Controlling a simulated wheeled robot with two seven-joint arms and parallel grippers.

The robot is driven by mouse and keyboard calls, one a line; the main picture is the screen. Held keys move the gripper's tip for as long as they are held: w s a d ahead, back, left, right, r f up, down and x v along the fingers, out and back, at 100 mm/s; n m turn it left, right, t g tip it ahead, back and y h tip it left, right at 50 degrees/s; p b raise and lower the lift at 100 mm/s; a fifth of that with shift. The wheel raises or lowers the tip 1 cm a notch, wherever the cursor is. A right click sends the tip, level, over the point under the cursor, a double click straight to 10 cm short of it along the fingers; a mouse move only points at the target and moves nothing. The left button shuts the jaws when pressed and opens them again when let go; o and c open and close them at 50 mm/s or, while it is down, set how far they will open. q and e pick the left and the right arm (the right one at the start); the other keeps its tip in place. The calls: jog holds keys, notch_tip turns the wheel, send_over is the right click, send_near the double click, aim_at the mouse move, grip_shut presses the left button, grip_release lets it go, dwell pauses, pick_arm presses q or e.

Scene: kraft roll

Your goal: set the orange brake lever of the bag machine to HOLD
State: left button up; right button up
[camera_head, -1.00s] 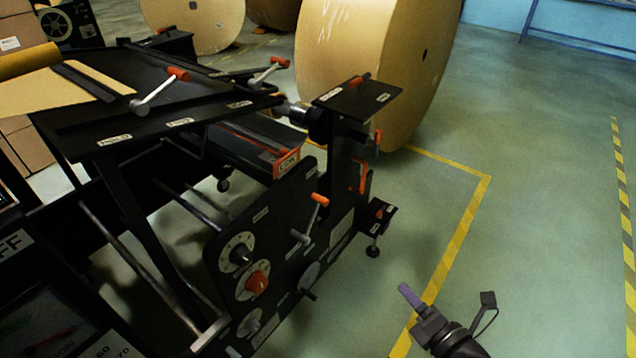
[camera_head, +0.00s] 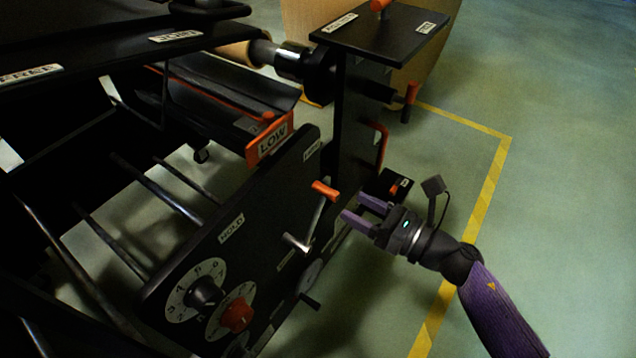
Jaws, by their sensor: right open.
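The lever (camera_head: 318,215) on the side panel of the bag machine (camera_head: 265,205) has a silver arm and an orange grip (camera_head: 325,190). Its arm rises from a pivot low on the panel and leans slightly right. A label that seems to read HOLD (camera_head: 232,228) is left of the lever. Another label (camera_head: 312,150), too small to read, is above it. My right gripper (camera_head: 360,209) is open and empty. Its purple fingers point left toward the lever, just right of the grip and apart from it in the picture. My left gripper is out of view.
A numbered dial (camera_head: 203,293) and a red knob (camera_head: 237,315) sit lower left on the panel. An orange LOW sign (camera_head: 270,140) is behind it. A black post with a top plate (camera_head: 380,38) stands behind the gripper. Open green floor (camera_head: 570,220) lies to the right.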

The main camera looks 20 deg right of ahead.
aim_at(329, 193)
jog(key=b+x, duration=0.1)
jog(key=x, duration=0.6)
grip_shut()
dwell(0.9)
dwell(0.3)
